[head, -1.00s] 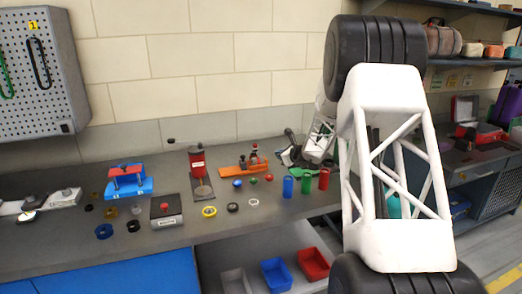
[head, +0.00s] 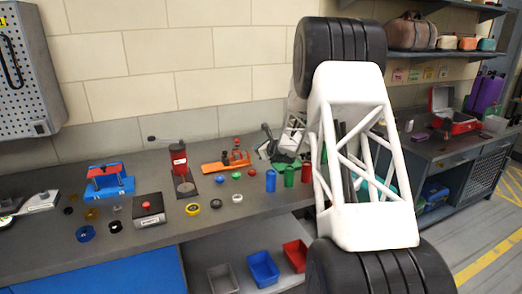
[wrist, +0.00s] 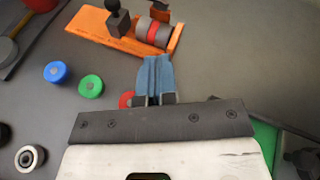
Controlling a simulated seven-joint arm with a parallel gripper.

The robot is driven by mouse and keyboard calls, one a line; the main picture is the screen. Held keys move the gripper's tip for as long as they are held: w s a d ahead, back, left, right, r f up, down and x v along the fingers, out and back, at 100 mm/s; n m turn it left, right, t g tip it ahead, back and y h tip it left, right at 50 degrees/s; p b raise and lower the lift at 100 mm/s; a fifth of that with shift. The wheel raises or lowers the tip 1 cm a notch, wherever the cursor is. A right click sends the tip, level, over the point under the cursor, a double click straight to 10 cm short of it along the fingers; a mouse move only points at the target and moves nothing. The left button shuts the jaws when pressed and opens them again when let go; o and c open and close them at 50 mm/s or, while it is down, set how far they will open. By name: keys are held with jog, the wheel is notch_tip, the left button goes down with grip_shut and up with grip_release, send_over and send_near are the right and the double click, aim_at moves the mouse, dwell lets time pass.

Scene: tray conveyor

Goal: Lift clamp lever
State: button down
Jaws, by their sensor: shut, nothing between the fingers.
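The clamp is an orange base plate (head: 212,168) with dark and red parts on top, on the bench right of the red press. In the wrist view, the orange base (wrist: 92,27) lies just beyond my fingertips. It carries a dark block with a round black knob (wrist: 117,22) and a grey cylinder with a red band (wrist: 153,33).
Blue (wrist: 56,72), green (wrist: 90,85) and partly hidden red (wrist: 126,99) round pieces lie near my fingers.

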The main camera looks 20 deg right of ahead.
jog(key=x, duration=0.6)
jog(key=shift+w+a, duration=0.1)
jog(key=shift+w, duration=0.2)
jog(key=shift+w+a+r, duration=0.15)
jog(key=shift+w+a, duration=0.1)
jog(key=shift+w, duration=0.2)
jog(key=shift+w+a+r, duration=0.2)
jog(key=shift+w+a, duration=0.05)
jog(key=shift+w, duration=0.15)
jog(key=shift+w+a+r, duration=0.2)
jog(key=shift+w, duration=0.2)
jog(key=shift+w+a+r, duration=0.2)
jog(key=shift+w, duration=0.15)
